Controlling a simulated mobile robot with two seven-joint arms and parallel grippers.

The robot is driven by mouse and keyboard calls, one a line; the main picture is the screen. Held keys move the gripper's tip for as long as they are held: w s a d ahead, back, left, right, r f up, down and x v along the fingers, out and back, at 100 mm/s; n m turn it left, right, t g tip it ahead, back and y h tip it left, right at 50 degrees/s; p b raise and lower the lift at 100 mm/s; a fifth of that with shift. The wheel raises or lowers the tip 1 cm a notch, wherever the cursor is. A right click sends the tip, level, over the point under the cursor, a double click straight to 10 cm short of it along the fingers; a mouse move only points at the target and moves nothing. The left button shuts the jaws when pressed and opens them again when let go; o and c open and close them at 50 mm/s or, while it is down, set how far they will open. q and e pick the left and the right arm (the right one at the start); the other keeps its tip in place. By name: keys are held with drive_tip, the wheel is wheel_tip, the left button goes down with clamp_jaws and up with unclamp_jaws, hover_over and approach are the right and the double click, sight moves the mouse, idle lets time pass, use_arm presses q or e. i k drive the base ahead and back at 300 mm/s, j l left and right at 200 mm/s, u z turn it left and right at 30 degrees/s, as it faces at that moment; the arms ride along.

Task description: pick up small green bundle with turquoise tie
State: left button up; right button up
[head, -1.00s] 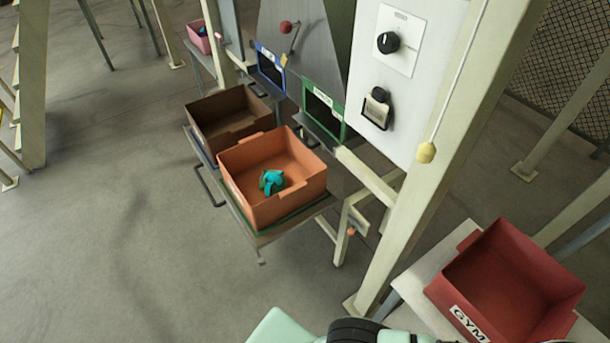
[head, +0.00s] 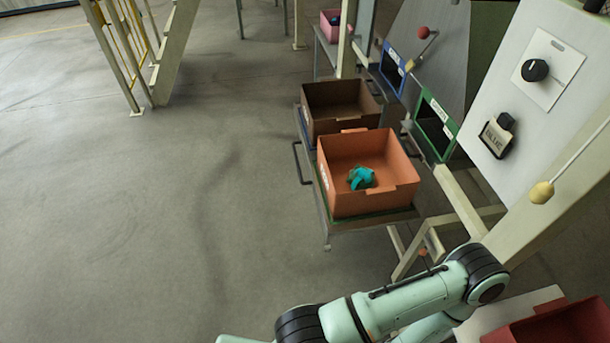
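The small green bundle with the turquoise tie (head: 361,177) lies on the floor of the orange bin (head: 331,197), near its middle. The orange bin stands at the near end of a metal stand. One of my arms, pale green with black joints, crosses the bottom of the head view in front of the stand. No gripper of mine shows, and nothing touches the bundle.
A brown bin (head: 322,92) stands behind the orange one. A red bin (head: 560,325) is cut off at bottom right. A post and a panel with a knob (head: 535,70) stand at the right. A pink bin (head: 329,28) is farther back.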

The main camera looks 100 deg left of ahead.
sight(360, 178)
drive_tip(key=u, duration=1.75)
